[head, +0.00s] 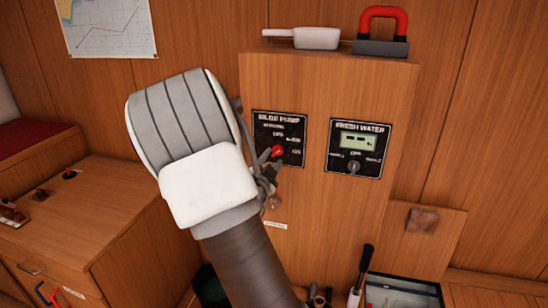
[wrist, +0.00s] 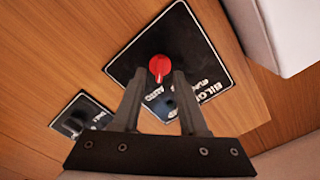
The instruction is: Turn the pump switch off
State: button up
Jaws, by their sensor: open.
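The bilge pump panel (head: 293,131) is a black plate with white lettering on the wooden cabinet front. Its red rotary switch (head: 277,151) is at the lower left of the panel, partly beside my arm in the head view. In the wrist view the red switch (wrist: 160,66) sits just beyond the fingertips, between them, on the black panel (wrist: 190,48). My gripper (wrist: 163,80) is open, with one finger on each side of the switch's line. I cannot tell whether the fingers touch it. In the head view my gripper (head: 270,172) is mostly hidden by my wrist.
A fresh water panel (head: 358,149) with a display and dark knob is to the right. A white object (head: 316,38) and a red-handled padlock-shaped object (head: 381,47) lie on the cabinet top. A wooden counter (head: 90,205) is at left; an open box (head: 402,291) is at lower right.

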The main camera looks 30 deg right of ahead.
aim_at(277, 151)
jog(key=shift+x, duration=1.15)
grip_shut()
